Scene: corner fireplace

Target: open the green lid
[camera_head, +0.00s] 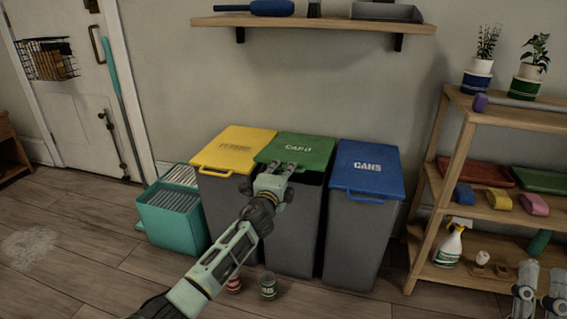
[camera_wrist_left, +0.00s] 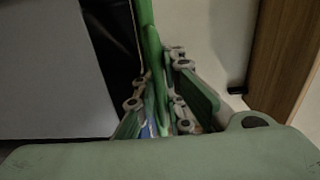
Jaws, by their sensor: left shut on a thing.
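The green lid (camera_head: 303,149) tops the grey middle bin (camera_head: 296,225), between a bin with a yellow lid and one with a blue lid. My left gripper (camera_head: 278,172) is at the front edge of the green lid. In the left wrist view my left gripper's fingers (camera_wrist_left: 164,95) are shut on the lid's narrow green edge (camera_wrist_left: 150,45). A dark gap shows between this edge and the grey bin, so the lid appears slightly raised. The exact grip is partly hidden. My right gripper (camera_head: 540,290) is low at the right edge, its fingers apart and empty.
The yellow lid (camera_head: 236,148) and blue lid (camera_head: 367,170) are close on either side. A teal crate (camera_head: 172,222) stands left. A wooden shelf rack (camera_head: 440,190) stands right; a wall shelf (camera_head: 315,24) hangs above.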

